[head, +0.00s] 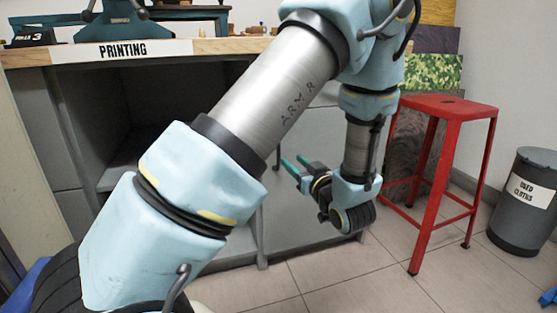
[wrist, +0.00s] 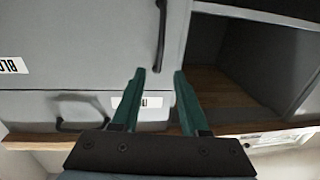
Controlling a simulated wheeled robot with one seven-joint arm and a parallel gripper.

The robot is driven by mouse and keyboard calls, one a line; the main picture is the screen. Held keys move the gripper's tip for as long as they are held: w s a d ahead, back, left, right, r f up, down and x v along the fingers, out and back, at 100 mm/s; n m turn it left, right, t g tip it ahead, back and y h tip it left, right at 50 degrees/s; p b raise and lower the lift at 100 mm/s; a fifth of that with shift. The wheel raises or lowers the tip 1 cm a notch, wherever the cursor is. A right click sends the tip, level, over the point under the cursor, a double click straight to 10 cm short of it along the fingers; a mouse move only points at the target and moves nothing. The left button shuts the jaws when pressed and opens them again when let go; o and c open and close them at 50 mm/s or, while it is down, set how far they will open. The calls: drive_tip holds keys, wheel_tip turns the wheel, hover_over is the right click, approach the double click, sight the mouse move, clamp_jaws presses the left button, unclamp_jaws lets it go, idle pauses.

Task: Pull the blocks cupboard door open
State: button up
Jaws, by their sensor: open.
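The blocks cupboard door (wrist: 85,45) is a flat grey panel in the wrist view, with a partly cut-off label starting "BLO" (wrist: 12,66) at the left edge. It looks shut. Its black bar handle (wrist: 161,35) stands near the door's edge beside an open compartment. My gripper (wrist: 160,73) is open and empty, its two green fingers pointing at the panel. The handle's near end lies just beyond and between the fingertips; I cannot tell the depth gap.
The wrist view shows a drawer (wrist: 35,106) with its own black handle and the open compartment (wrist: 245,55). In the head view, a bench top labelled "PRINTING" (head: 120,50) is above. A red stool (head: 447,110) and a grey bin (head: 525,205) stand right. Tiled floor (head: 340,275) in front is clear.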

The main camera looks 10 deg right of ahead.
drive_tip(key=b+x, duration=0.2)
drive_tip(key=x, duration=0.8)
drive_tip(key=shift+w, duration=0.15)
clamp_jaws()
idle(1.1)
